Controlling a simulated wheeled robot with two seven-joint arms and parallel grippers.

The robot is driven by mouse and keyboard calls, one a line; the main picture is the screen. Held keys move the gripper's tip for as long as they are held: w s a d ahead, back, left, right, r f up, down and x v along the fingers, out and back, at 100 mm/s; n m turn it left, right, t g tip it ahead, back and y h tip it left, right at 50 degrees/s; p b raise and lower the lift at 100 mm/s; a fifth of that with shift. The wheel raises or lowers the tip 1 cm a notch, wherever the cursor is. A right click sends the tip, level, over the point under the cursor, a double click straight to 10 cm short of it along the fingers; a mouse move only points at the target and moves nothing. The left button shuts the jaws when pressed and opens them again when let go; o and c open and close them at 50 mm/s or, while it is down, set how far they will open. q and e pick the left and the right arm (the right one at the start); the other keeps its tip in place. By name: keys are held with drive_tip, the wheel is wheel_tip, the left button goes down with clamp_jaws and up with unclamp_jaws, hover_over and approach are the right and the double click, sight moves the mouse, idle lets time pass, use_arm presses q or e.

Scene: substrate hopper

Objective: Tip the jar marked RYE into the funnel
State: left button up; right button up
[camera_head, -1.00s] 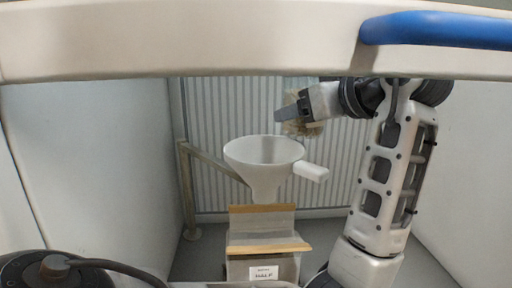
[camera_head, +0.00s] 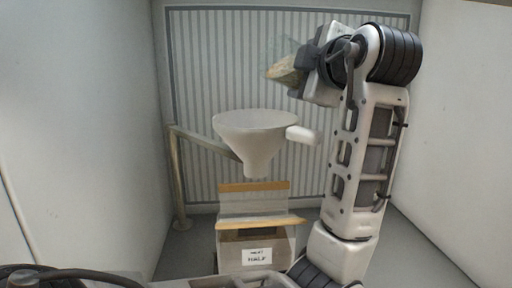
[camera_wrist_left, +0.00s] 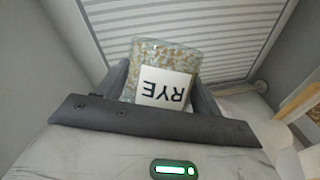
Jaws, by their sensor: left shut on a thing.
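My left gripper (camera_head: 298,66) is shut on the glass jar (camera_head: 281,72), above and right of the funnel. The jar looks tilted in the head view, with tan grain at its lower left end. In the left wrist view, the jar (camera_wrist_left: 150,55) sits between the fingers with grain in it. Its white RYE label (camera_wrist_left: 163,88) reads upside down. The white funnel (camera_head: 256,122) stands on a post-and-arm stand, apart from the jar. The funnel's inside is barely visible. My right gripper is out of view.
A pale box (camera_head: 245,206) with wooden strips is under the funnel spout; its card (camera_head: 257,256) seems to read HALF. A white handle-like block (camera_head: 303,135) juts from the funnel's right. A metal post (camera_head: 177,180) stands left. Walls close both sides.

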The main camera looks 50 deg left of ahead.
use_arm(q)
drive_tip(key=f+n+b, duration=0.1)
drive_tip(key=n+b, duration=0.1)
drive_tip(key=b, duration=0.1)
drive_tip(key=shift+s+f+t+y, duration=0.25)
drive_tip(key=shift+f+t+y, duration=0.15)
drive_tip(key=n+b, duration=0.1)
drive_tip(key=s+r+n+y+b, duration=0.1)
drive_tip(key=n+b, duration=0.1)
drive_tip(key=shift+a+t, duration=0.1)
drive_tip(key=shift+t, duration=0.2)
drive_tip(key=shift+s+a+r+n+y+b, duration=0.1)
drive_tip(key=shift+s+r+n+y+b, duration=0.15)
drive_tip(key=shift+r+n, duration=0.4)
drive_tip(key=shift+s+r+n+y+b, duration=0.15)
drive_tip(key=shift+s+r+n+y, duration=0.2)
drive_tip(key=shift+n, duration=0.5)
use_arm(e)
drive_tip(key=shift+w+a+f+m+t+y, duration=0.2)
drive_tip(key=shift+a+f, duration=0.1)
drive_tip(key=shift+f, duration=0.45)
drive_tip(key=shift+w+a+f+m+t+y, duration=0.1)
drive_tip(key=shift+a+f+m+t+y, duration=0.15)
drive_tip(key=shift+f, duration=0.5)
use_arm(q)
drive_tip(key=shift+w, duration=0.15)
